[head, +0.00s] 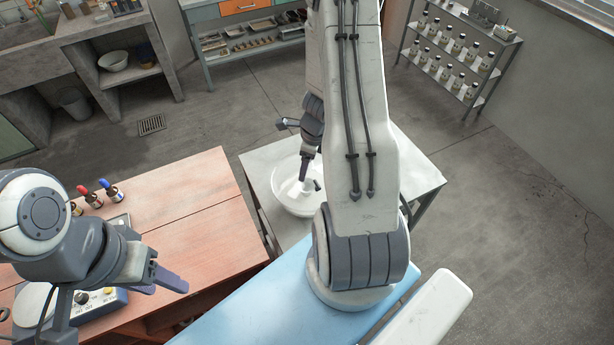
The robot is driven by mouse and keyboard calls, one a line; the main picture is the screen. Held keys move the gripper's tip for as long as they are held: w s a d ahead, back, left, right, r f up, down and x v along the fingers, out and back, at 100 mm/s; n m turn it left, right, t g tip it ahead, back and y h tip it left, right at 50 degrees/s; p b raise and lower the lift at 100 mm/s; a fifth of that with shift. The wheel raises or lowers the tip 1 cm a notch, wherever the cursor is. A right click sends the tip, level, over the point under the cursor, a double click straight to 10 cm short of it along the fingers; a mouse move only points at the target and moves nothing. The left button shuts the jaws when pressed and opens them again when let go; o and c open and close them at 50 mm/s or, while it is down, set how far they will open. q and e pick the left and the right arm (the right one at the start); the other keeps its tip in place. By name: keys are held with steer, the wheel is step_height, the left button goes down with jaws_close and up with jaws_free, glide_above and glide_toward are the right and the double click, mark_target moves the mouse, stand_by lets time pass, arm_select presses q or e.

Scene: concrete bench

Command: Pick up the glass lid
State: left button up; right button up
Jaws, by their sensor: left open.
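A pale, round, bowl-like thing (290,200) sits on the light grey table at the centre, partly behind my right arm. I cannot tell whether it is the glass lid or a bowl; no clear glass lid shows. My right gripper (306,172) points down at its inside, near a small white and dark piece. Whether it is open or shut, or touches that piece, I cannot tell. My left gripper (163,284) is open and empty at the lower left, above the edge of the reddish wooden table and away from the round thing.
The wooden table (180,205) holds small bottles with red and blue tops (95,194) and a device with knobs (100,300). A light grey table (262,160) stands at the centre. A bottle rack (455,50) stands back right. Open floor lies between.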

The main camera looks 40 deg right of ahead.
jaws_close()
stand_by(1.2)
